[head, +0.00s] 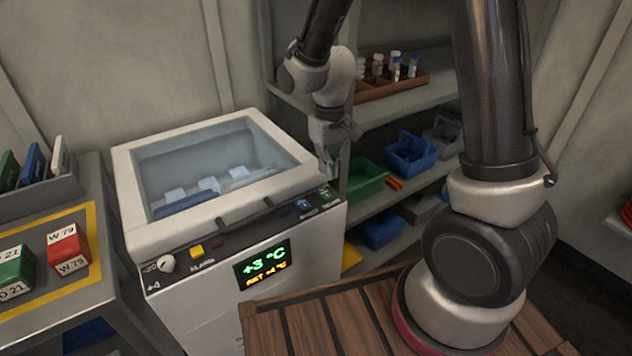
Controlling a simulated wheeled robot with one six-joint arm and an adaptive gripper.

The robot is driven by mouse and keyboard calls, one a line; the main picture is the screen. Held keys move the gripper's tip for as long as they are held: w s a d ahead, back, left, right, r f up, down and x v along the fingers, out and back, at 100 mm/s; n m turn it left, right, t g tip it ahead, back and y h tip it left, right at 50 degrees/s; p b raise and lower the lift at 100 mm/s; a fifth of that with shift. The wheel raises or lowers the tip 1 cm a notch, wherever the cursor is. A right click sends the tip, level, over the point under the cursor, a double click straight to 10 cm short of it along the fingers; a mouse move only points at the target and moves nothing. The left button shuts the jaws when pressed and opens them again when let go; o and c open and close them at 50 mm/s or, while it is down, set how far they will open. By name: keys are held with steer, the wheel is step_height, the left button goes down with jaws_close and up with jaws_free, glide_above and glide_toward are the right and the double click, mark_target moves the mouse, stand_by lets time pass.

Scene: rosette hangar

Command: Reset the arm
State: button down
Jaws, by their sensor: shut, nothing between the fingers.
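My arm rises from the slatted wooden deck at the right and bends over to the left. My gripper (331,167) hangs downward at the right front corner of a white cooler (165,240), close to the buttons on its panel. Its fingers look shut with nothing between them. I cannot tell whether the fingertips touch the panel. The cooler's glass lid (220,160) is down, and several pale and blue items show through it.
A shelf unit (420,97) behind my arm holds a vial rack (395,85), a green bin (366,178) and a blue bin (408,152). At the left, a grey counter (110,290) carries a red block (68,248) and a green block (14,272). Free air lies above the cooler lid.

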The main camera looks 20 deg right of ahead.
steer(key=s+d+r+m+t, duration=0.1)
steer(key=s+d+r+t, duration=0.1)
steer(key=s+d+r, duration=0.5)
steer(key=s+d+r+m+t, duration=0.2)
steer(key=s+d+r, duration=0.6)
steer(key=s+r, duration=0.4)
step_height(320, 180, up, 2)
steer(key=shift+r+m, duration=0.1)
steer(key=shift+m, duration=0.2)
